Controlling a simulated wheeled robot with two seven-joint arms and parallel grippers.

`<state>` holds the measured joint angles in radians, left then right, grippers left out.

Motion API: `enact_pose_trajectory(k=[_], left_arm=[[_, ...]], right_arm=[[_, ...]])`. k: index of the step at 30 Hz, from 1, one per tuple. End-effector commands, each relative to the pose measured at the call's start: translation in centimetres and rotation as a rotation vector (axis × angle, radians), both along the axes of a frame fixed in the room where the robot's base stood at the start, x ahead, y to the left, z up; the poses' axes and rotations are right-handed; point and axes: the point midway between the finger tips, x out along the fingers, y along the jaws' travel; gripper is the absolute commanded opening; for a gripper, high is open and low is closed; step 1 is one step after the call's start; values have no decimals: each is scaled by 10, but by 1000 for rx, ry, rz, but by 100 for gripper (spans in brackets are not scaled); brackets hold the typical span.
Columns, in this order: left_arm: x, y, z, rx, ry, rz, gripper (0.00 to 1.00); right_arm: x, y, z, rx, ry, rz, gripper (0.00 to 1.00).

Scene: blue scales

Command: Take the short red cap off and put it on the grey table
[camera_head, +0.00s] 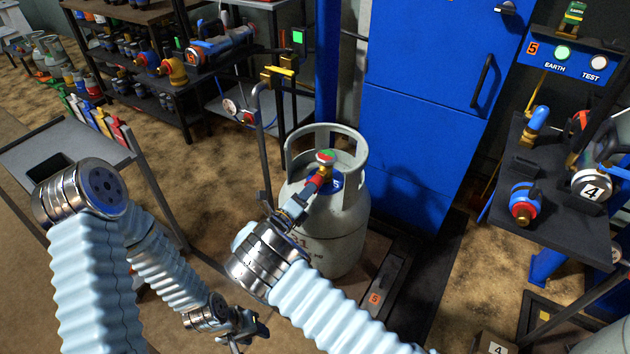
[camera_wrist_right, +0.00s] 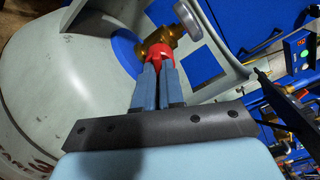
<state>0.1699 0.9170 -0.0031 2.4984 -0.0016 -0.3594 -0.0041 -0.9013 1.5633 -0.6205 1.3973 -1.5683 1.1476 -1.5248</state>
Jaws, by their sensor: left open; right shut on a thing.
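The short red cap (camera_wrist_right: 160,56) sits at the outlet of the brass valve (camera_wrist_right: 165,40) on a grey gas cylinder (camera_head: 345,240). My right gripper (camera_wrist_right: 158,67) is shut on the cap, its blue fingers on either side; the cap and brass look in contact, and I cannot tell whether it is loosened. In the head view the right gripper (camera_head: 312,187) reaches in under the cylinder's collar. My left gripper (camera_head: 248,327) is open and empty, low at the bottom, away from the cylinder. The grey table (camera_head: 40,140) stands at the left, partly hidden by my left arm.
The cylinder's collar (camera_head: 362,160) curves around the valve. A dark bench (camera_head: 560,225) with fittings stands at the right. The table has a dark recess (camera_head: 45,168) and several coloured items along its far edge.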

Motion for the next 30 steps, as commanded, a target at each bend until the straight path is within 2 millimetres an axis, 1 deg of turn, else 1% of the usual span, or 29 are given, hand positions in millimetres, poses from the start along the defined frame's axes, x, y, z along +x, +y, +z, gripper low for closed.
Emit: enact_pose_trajectory(k=[8, 30], left_arm=[[0, 0, 0, 0, 0, 0, 43], [0, 0, 4, 0, 0, 0, 43]], right_arm=[[-4, 3, 0, 5, -2, 0, 0], [-24, 18, 1, 5, -5, 2, 0]])
